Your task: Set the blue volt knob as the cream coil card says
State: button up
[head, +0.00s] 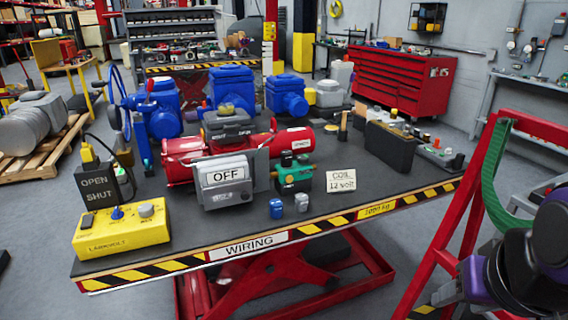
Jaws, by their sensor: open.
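The blue volt knob (117,213) sits on top of a yellow box (122,238) at the table's front left corner. A grey knob (146,210) is to its right on the same box. The blue knob's pointer and scale are too small to read. The cream coil card (341,181) stands on the table right of centre and reads "COIL 12 volt". Dark and purple links of my arm show at the lower right edge, away from the table. My gripper's fingers are not seen.
A black OPEN/SHUT box (99,186) with a cable stands behind the yellow box. A red actuator (190,150) with a grey OFF indicator (224,182) fills the middle. A red frame (455,215) stands at the right.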

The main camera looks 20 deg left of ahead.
aim_at(117, 214)
jog(key=k+j+u, duration=0.1)
jog(key=k+u, duration=0.25)
jog(key=k, duration=0.25)
jog(key=u, duration=1.35)
jog(key=i+l+u, duration=0.35)
jog(key=u, duration=0.2)
jog(key=i+l, duration=0.85)
jog(key=l+z, duration=0.1)
jog(key=z, duration=2.2)
